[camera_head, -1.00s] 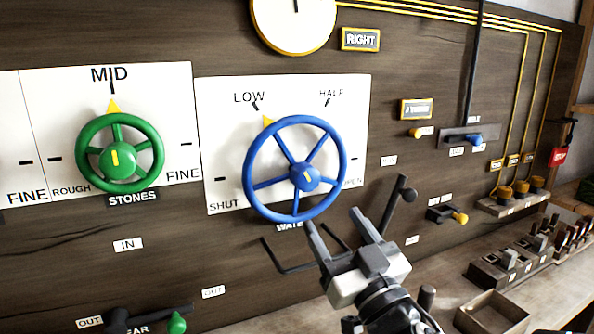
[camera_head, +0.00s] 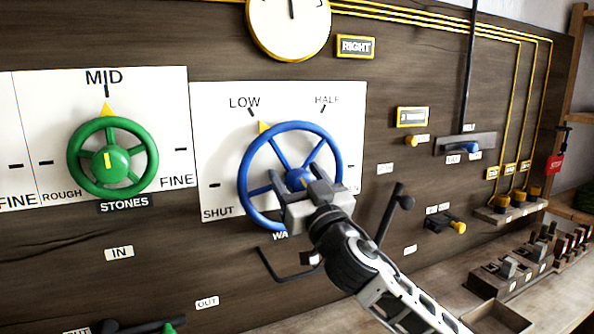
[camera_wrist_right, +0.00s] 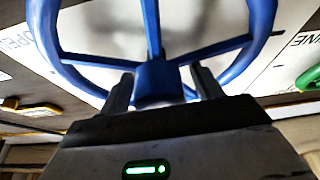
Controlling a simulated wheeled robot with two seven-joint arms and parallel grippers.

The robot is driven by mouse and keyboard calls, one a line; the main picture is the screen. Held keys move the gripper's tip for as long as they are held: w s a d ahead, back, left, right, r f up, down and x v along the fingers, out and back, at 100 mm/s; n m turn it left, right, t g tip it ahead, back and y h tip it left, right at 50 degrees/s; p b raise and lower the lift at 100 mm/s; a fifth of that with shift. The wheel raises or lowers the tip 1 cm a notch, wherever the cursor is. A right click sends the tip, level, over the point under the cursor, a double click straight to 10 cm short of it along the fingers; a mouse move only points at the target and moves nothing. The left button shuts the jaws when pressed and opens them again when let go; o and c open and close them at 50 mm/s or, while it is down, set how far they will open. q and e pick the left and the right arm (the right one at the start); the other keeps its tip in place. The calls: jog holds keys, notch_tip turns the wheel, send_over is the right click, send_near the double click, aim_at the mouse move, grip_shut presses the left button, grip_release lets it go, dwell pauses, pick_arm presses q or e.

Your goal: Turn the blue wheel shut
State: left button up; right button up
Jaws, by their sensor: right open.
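The blue wheel (camera_head: 288,127) stands on a white dial plate marked SHUT, LOW and HALF; its yellow pointer (camera_head: 263,127) is near LOW. My right gripper (camera_head: 292,180) is at the wheel's lower right, in front of the hub. In the right wrist view the open fingers (camera_wrist_right: 160,90) lie to either side of the blue hub (camera_wrist_right: 157,82), and I cannot tell whether they touch it. The gripper hides part of the hub and lower rim in the head view. My left gripper is not in view.
A green STONES wheel (camera_head: 112,157) is to the left. A black bent handle (camera_head: 285,268) is below the blue wheel, and a dark lever (camera_head: 393,205) is to its right. A bench with switches (camera_head: 510,270) runs along the lower right.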

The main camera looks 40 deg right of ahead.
jog(key=shift+w+r, duration=0.15)
jog(key=shift+w, duration=0.1)
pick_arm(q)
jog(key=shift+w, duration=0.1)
pick_arm(e)
jog(key=c, duration=1)
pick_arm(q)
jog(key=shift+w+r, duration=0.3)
